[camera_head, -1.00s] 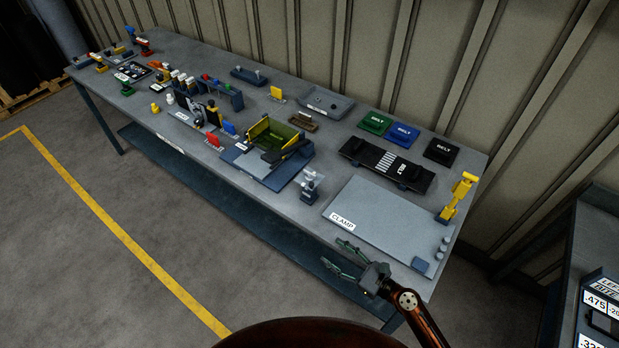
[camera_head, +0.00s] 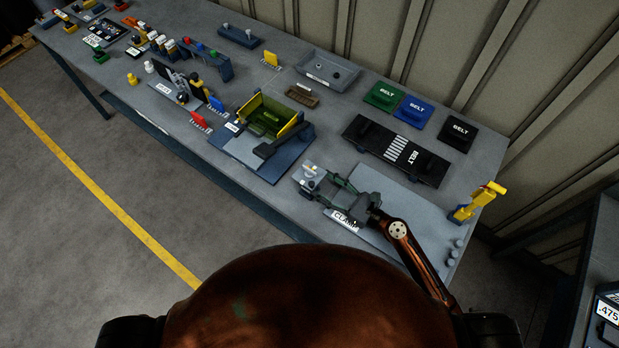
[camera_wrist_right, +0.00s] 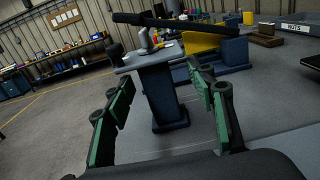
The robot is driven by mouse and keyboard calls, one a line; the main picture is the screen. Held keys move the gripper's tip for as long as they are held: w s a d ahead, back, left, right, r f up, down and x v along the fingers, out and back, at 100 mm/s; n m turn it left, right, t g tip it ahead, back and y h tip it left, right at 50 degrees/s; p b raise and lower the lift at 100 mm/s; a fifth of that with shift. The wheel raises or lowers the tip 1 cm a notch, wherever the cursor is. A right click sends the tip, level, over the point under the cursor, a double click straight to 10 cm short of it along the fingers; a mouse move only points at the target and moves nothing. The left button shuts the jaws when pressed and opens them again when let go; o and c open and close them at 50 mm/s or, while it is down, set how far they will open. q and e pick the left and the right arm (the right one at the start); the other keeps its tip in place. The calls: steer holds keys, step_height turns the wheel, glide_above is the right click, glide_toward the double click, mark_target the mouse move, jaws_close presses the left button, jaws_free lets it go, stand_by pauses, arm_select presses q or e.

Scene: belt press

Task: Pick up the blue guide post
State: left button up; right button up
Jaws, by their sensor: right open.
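A dark blue post (camera_wrist_right: 165,92) on a square base stands ahead in the right wrist view, with a grey plate on top. In the head view it seems to be the small stand (camera_head: 308,176) at the table's front, partly covered by my fingers. A small blue upright piece (camera_head: 216,104) stands farther left; I cannot tell for certain which is the guide post. My right gripper (camera_head: 326,187) is open, its green-padded fingers (camera_wrist_right: 158,90) on either side of the dark blue post's line, with no visible contact. My left gripper is not in view.
A yellow-green box (camera_head: 268,114) on a blue base stands left of the gripper. The grey clamp plate (camera_head: 400,200) lies under my right arm. A black belt board (camera_head: 398,150) lies behind, and a yellow tool (camera_head: 478,203) stands at right.

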mark_target(315, 181)
steer(key=x, duration=0.1)
steer(key=p+x, duration=0.1)
steer(key=x, duration=0.1)
steer(key=shift+s+a, duration=0.15)
steer(key=shift+a, duration=0.25)
steer(key=shift+x, duration=1.1)
steer(key=shift+f, duration=0.15)
steer(key=c, duration=1.3)
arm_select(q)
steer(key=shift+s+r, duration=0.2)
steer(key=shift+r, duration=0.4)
arm_select(e)
jaws_close()
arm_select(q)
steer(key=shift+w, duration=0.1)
